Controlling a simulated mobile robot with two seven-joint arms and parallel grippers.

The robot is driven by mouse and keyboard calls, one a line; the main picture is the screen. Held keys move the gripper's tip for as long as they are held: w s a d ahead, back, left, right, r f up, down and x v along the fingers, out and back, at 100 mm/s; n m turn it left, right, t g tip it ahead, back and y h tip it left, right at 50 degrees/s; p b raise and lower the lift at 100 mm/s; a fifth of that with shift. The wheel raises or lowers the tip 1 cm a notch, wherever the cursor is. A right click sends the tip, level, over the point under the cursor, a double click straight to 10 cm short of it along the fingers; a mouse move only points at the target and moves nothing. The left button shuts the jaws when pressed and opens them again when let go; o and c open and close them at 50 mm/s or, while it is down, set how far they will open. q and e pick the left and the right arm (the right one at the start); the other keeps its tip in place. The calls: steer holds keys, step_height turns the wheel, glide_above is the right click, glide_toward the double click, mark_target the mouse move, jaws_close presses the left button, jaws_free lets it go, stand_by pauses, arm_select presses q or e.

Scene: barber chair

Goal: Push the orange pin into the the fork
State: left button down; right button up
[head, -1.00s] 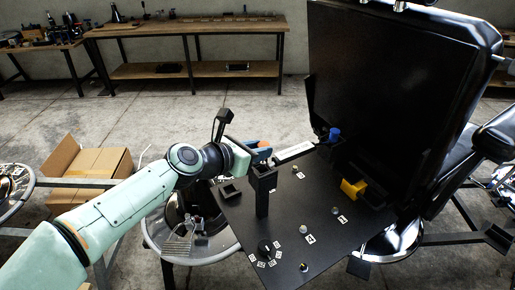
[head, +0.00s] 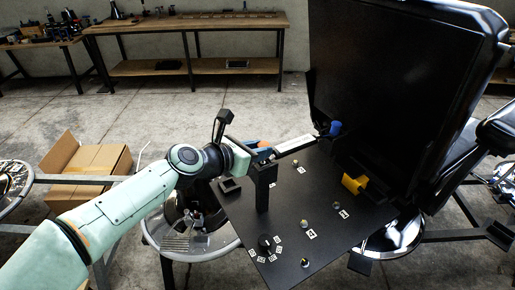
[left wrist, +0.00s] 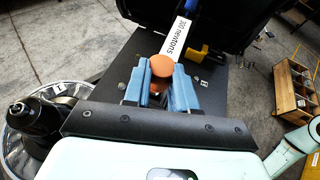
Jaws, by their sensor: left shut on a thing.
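My left gripper (head: 262,149) is shut on the orange pin (left wrist: 162,66), whose round head shows between the blue fingers in the left wrist view. In the head view only a small orange part of the pin (head: 265,151) shows, at the top of a black upright post (head: 262,188). The post's top looks like the fork, but the fingers partly cover it. A bar with a white "300 newtons" label (left wrist: 178,38) runs from there to a blue end piece (head: 335,128). I cannot tell how deep the pin sits. My right gripper is not in view.
The black board (head: 325,205) carries a dial (head: 266,243), small knobs and a yellow part (head: 354,184). A large black chair back (head: 395,90) rises at the right. A cardboard box (head: 85,160) is on the left.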

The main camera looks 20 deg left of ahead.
arm_select(q)
steer(key=shift+f+b, duration=0.75)
steer(key=shift+f, duration=0.3)
steer(key=c, duration=0.8)
jaws_free()
steer(key=v, duration=1.3)
steer(key=shift+s+a+r, duration=0.1)
steer(key=shift+s, duration=0.05)
